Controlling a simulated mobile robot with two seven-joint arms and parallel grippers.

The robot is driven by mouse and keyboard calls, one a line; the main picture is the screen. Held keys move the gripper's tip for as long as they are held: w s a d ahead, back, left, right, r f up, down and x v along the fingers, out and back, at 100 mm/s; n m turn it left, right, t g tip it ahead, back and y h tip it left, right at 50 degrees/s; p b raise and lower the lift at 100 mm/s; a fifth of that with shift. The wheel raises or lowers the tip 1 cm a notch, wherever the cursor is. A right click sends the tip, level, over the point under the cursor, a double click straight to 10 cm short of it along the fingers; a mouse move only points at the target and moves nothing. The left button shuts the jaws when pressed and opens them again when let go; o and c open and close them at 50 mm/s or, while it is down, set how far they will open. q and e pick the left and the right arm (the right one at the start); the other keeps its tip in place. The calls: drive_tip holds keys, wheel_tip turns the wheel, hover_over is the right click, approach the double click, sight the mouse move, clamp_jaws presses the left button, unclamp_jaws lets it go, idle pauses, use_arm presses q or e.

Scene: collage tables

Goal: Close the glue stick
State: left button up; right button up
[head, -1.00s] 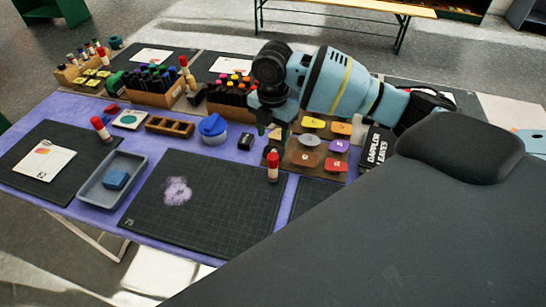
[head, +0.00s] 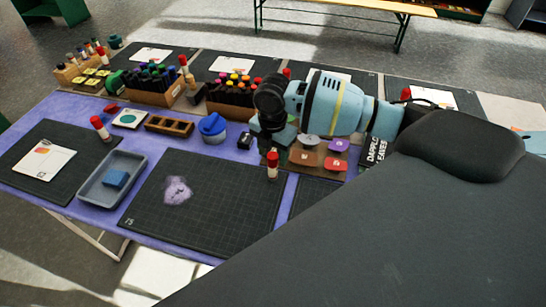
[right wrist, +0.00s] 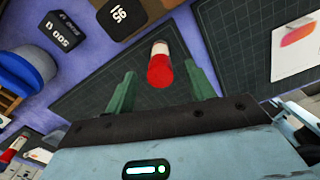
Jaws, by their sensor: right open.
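A glue stick (head: 272,166) with a red top and pale body stands upright at the right edge of the front cutting mat. In the right wrist view the glue stick (right wrist: 160,68) shows red end toward the camera, in the gap ahead of the green fingers. My right gripper (right wrist: 161,92) is open and empty, with a finger on either side of that gap. In the head view the right gripper (head: 278,148) is just behind and above the stick, its fingers partly hidden. I cannot tell whether the red part is a separate cap. My left gripper is not in view.
Another red-topped glue stick (head: 101,128) stands at the left. A grey tray (head: 139,163) holds a blue block. A blue-lidded pot (head: 213,129), a wooden box (head: 169,126) and a board of coloured pieces (head: 307,167) lie near the arm. The front mat (head: 205,215) is mostly clear.

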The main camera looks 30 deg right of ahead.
sight(273, 159)
drive_tip(key=shift+f, duration=0.4)
drive_tip(key=c, duration=1.1)
drive_tip(key=shift+r, duration=0.5)
drive_tip(key=r, duration=0.1)
drive_tip(key=s+r, duration=0.1)
drive_tip(key=shift+a+r, duration=0.3)
drive_tip(key=shift+r, duration=0.05)
drive_tip(key=s+a, duration=0.2)
drive_tip(key=s, duration=0.2)
drive_tip(key=s+a+r, duration=0.1)
drive_tip(key=s+a, duration=0.1)
drive_tip(key=s, duration=0.3)
drive_tip(key=s+a+p, duration=0.1)
drive_tip(key=s+a, duration=0.1)
drive_tip(key=s, duration=0.2)
drive_tip(key=shift+s+a+r, duration=0.15)
drive_tip(key=shift+a, duration=0.25)
